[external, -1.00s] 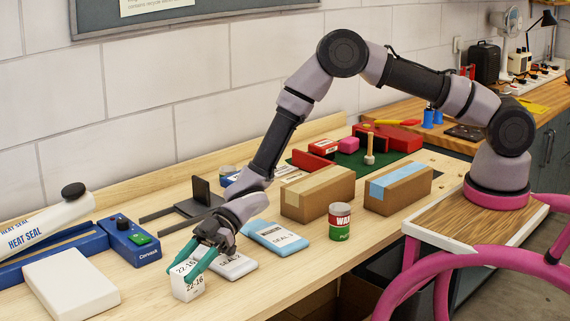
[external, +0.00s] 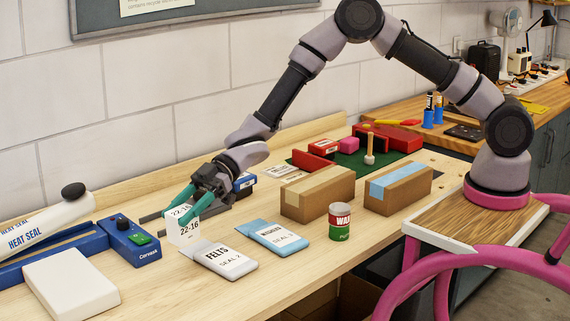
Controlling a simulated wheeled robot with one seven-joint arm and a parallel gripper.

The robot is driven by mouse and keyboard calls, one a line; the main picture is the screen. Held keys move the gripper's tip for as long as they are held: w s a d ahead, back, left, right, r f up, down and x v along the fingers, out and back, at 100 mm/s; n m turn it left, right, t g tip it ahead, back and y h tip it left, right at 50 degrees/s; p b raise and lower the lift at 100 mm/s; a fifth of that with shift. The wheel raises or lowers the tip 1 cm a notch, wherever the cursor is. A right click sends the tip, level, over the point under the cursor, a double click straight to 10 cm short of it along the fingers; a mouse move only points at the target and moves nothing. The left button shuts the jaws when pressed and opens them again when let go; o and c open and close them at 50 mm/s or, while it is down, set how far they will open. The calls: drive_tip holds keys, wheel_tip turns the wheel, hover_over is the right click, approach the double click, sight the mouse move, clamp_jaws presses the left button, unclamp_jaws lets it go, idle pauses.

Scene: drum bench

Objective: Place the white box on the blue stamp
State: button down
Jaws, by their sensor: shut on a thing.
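My gripper (external: 187,207), with teal fingers, is shut on a small white box (external: 187,231) marked 22-16. The box is close to upright, left of the dark metal stand; I cannot tell whether its base touches the bench. A small blue block with a dark top, possibly the blue stamp (external: 244,182), shows just behind and right of my gripper, partly hidden by my wrist. The held box is apart from it.
Felts (external: 220,258) and washers (external: 272,235) pouches lie in front. A wax tin (external: 339,222) and two cardboard boxes (external: 317,193) stand right.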

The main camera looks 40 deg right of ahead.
drive_tip(key=w+d+r+m+t, duration=0.2)
drive_tip(key=w+d, duration=0.6)
drive_tip(key=d, duration=0.4)
drive_tip(key=w+d+r+m+t, duration=0.2)
drive_tip(key=w+d+t, duration=0.1)
drive_tip(key=w+d, duration=0.75)
drive_tip(key=w+d+r+m+t, duration=0.2)
drive_tip(key=w+d, duration=0.5)
drive_tip(key=d, duration=0.6)
drive_tip(key=shift+h, duration=0.4)
drive_tip(key=shift+d+f, duration=0.2)
drive_tip(key=shift+f, duration=1.45)
drive_tip(key=shift+d+f, duration=0.15)
drive_tip(key=shift+f, duration=1.55)
drive_tip(key=shift+d+f, duration=0.2)
drive_tip(key=shift+f, duration=1.45)
drive_tip(key=shift+f, duration=0.15)
drive_tip(key=shift+c, duration=1.4)
unclamp_jaws()
